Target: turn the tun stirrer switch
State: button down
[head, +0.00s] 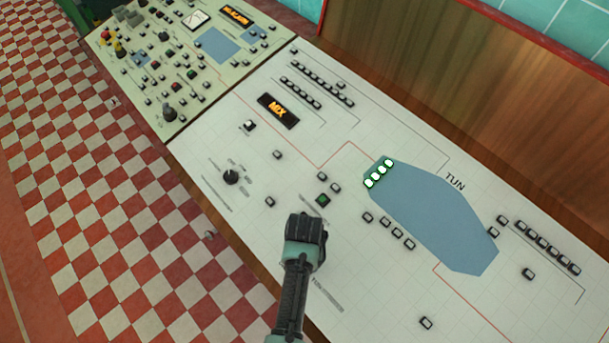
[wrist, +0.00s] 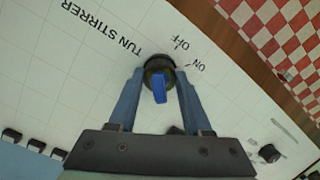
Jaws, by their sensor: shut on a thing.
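The tun stirrer switch (wrist: 159,86) is a dark round knob with a blue grip bar, in the middle of the wrist view. Printed labels TUN STIRRER, OFF and ON stand around it, upside down in that view. The bar runs roughly along the fingers; I cannot tell which label it points to. My gripper (wrist: 158,76) has one finger on each side of the knob and is shut on it. In the head view my gripper (head: 306,228) is over the front part of the white panel and hides the switch.
The white panel (head: 330,120) carries a blue TUN shape (head: 430,215), several small buttons, an orange MIX display (head: 278,110) and a black knob (head: 231,177). Another panel (head: 130,85) adjoins at upper left. A wooden backboard (head: 480,80) rises behind. Checkered floor (head: 110,210) lies left.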

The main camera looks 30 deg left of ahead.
jog(key=shift+w+m, duration=0.1)
jog(key=shift+m, duration=0.2)
dwell(0.4)
jog(key=shift+c, duration=1.7)
grip_release()
notch_tip(320, 180, up, 13)
